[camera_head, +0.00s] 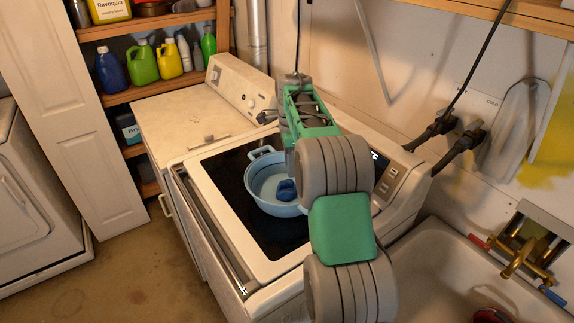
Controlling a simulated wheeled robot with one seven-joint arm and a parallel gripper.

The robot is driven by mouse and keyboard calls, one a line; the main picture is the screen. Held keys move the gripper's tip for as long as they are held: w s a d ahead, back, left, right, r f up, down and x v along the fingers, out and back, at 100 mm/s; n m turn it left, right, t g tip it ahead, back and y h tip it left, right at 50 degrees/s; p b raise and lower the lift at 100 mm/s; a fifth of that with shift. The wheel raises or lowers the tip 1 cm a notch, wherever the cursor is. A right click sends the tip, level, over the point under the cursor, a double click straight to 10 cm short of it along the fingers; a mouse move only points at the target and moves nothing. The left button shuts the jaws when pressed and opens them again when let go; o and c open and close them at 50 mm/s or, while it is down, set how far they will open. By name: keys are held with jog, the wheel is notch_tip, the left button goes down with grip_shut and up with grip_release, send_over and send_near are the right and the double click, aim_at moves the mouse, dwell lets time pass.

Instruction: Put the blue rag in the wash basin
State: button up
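A light blue basin (256,196) with a handle stands on the dark glass top of the white machine in the middle. A dark blue bundle (287,190), which looks like the blue rag, lies inside it towards the right side. My arm reaches up from the bottom and passes just right of the basin, close to its right rim in the picture.
A white sink (440,262) with a brass faucet (522,258) is at the lower right, with a red object (490,315) at its bottom edge. Shelves with bottles (143,62) stand at the back left. Hose valves (470,135) stick out from the right wall.

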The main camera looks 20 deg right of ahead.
aim_at(290, 180)
jog(key=shift+o, duration=0.6)
notch_tip(290, 180, up, 7)
jog(key=p, duration=0.3)
jog(key=shift+p, duration=0.3)
